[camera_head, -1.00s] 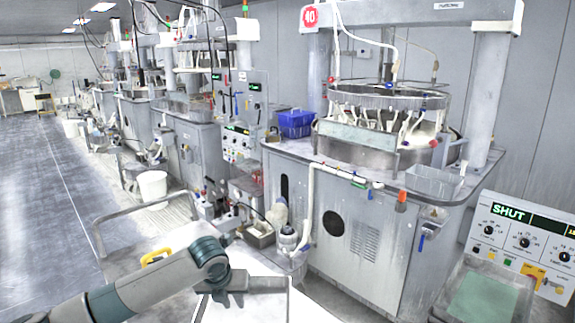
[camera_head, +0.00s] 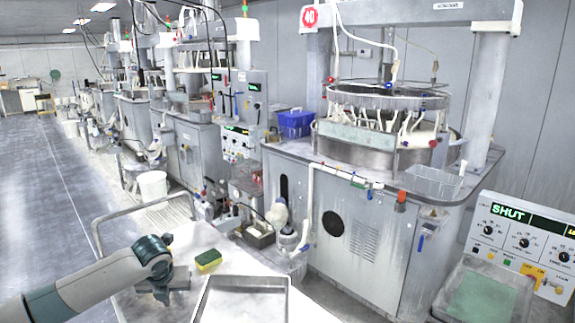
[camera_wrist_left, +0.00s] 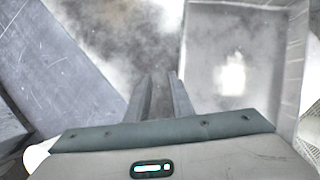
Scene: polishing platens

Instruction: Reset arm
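My left gripper (camera_head: 176,282) is low in the head view, above the pale cart top, left of a shallow grey metal tray (camera_head: 207,291). In the left wrist view its two fingers (camera_wrist_left: 161,78) are parallel with a gap between them, and nothing is held. The tray also shows at the right of that view (camera_wrist_left: 246,4). My right arm and right gripper are in neither view.
A yellow and green sponge (camera_head: 208,260) lies on the cart top (camera_head: 205,238) just behind the tray. The cart's handle rail (camera_head: 130,211) is at the back left. A polishing machine (camera_head: 355,235) stands to the right. Open floor (camera_head: 50,190) lies left.

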